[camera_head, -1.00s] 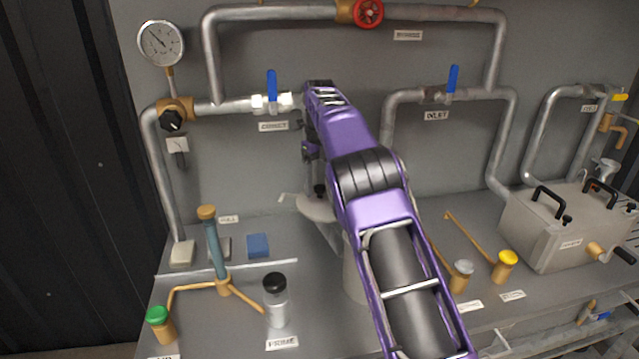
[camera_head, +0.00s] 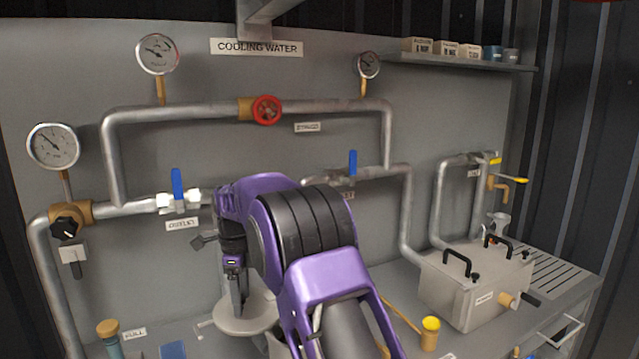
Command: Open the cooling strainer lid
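A pale grey round disc (camera_head: 246,318), which looks like the strainer lid, lies low in the middle of the head view. Part of a grey cylindrical body (camera_head: 279,347) shows beside it at lower right, mostly behind my purple arm. My gripper (camera_head: 238,302) points down from the end of the arm, right at the disc's top. The disc's knob is hidden by the gripper. I cannot tell whether the fingers are open or closed on it, or whether the disc is clear of the body.
Steel pipes with blue-handled valves (camera_head: 178,186) and a red handwheel (camera_head: 267,110) run along the back panel. A grey box with black handles (camera_head: 474,288) stands at right. A yellow-capped post (camera_head: 430,332) stands on the bench in front of the box.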

